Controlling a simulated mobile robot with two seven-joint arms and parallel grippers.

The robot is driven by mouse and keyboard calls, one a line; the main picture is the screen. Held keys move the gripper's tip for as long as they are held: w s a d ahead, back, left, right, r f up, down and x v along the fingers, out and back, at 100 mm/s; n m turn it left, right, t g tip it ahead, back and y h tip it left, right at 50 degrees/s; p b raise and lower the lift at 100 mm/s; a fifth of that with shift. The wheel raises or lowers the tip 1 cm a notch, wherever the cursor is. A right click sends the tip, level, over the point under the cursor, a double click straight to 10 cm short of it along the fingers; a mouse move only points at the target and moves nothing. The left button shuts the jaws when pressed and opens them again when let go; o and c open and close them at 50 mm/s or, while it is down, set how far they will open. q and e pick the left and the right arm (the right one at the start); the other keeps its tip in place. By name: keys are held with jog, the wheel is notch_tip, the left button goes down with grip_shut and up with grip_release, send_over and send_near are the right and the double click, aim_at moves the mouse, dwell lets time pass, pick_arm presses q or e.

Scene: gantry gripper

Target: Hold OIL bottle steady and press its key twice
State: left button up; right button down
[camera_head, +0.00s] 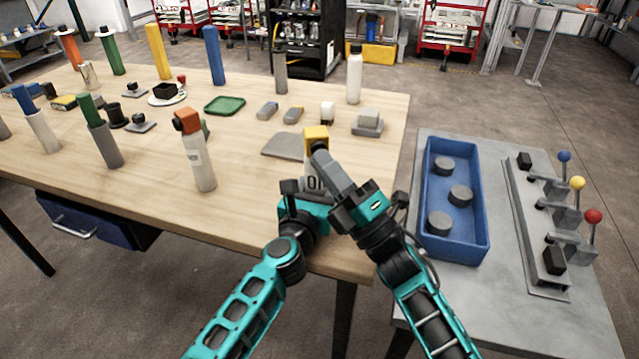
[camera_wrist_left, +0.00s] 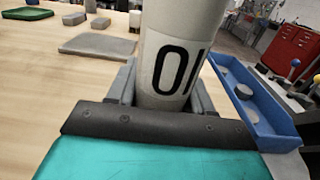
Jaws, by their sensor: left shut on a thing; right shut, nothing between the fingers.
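The OIL bottle (camera_head: 315,183) stands upright near the table's front right corner, white with black letters and a yellow top (camera_head: 316,133). Its white body with the letters also fills the middle of the left wrist view (camera_wrist_left: 172,62). My left gripper (camera_head: 308,192) is shut around the bottle's lower body, with a finger on each side in the left wrist view (camera_wrist_left: 160,92). My right gripper (camera_head: 322,152) is shut and empty, its tips at the yellow top. The tips cover part of the top, so I cannot tell whether they touch it.
A white bottle with an orange top (camera_head: 196,155) stands to the left on the wooden table (camera_head: 240,220). A grey plate (camera_head: 284,146) lies behind the OIL bottle. At right, a grey bench holds a blue tray (camera_head: 482,225) and several levers (camera_head: 566,205).

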jog(key=shift+w, duration=0.35)
jog(key=shift+s, duration=0.45)
jog(key=s+d, duration=0.1)
jog(key=s, duration=0.5)
dwell(0.5)
dwell(2.4)
jog(key=w, duration=0.6)
jog(key=shift+a, duration=0.45)
